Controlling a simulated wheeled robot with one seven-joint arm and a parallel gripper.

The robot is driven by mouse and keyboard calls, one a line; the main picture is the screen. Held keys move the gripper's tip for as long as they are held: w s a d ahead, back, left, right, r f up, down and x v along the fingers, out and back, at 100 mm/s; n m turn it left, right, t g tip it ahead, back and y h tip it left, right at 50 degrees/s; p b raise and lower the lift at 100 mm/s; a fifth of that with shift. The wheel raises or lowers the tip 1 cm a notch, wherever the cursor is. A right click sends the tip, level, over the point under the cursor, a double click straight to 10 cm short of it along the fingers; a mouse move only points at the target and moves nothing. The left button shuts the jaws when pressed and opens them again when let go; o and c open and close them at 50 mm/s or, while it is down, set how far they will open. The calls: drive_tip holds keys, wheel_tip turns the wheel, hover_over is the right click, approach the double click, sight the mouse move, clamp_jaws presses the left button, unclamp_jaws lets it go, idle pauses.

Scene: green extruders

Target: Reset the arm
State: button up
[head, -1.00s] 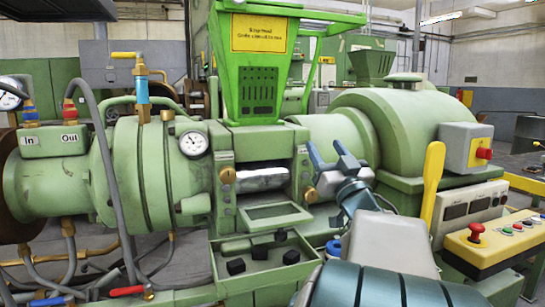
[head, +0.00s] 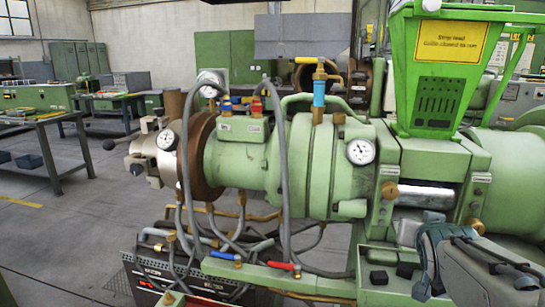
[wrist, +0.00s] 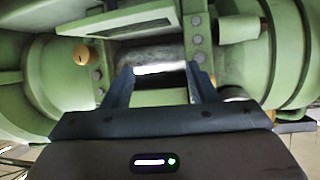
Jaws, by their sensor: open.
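My gripper (wrist: 159,80) is open in the wrist view, its two dark blue-grey fingers apart with nothing between them. Beyond the fingers is the green extruder, with a shiny metal cylinder (wrist: 160,69) in its central opening. In the head view my arm is at the lower right, in front of the green extruder (head: 325,160). My gripper's exact finger positions are hard to make out there. The same metal cylinder (head: 425,196) shows beneath the green hopper (head: 440,85).
Pressure gauges (head: 360,151), hoses and a red-handled valve (head: 281,265) stick out from the machine. A tray (head: 378,290) with black pieces lies close to my arm. Open floor (head: 70,235) and a workbench (head: 50,150) are at the left.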

drive_tip(key=s+a+f+n+g+y+p, duration=0.2)
drive_tip(key=s+a+g+p, duration=0.1)
drive_tip(key=s+a, duration=0.5)
drive_tip(key=s+a+f+n+g+y+p, duration=0.2)
drive_tip(key=s+a+g, duration=0.4)
drive_tip(key=a, duration=0.3)
drive_tip(key=shift+s+f+n+y+p, duration=0.4)
drive_tip(key=shift+s+f+p, duration=0.15)
drive_tip(key=shift+s+p, duration=0.35)
drive_tip(key=shift+w, duration=0.1)
drive_tip(key=c, duration=0.3)
drive_tip(key=shift+d, duration=0.15)
drive_tip(key=shift+c, duration=0.2)
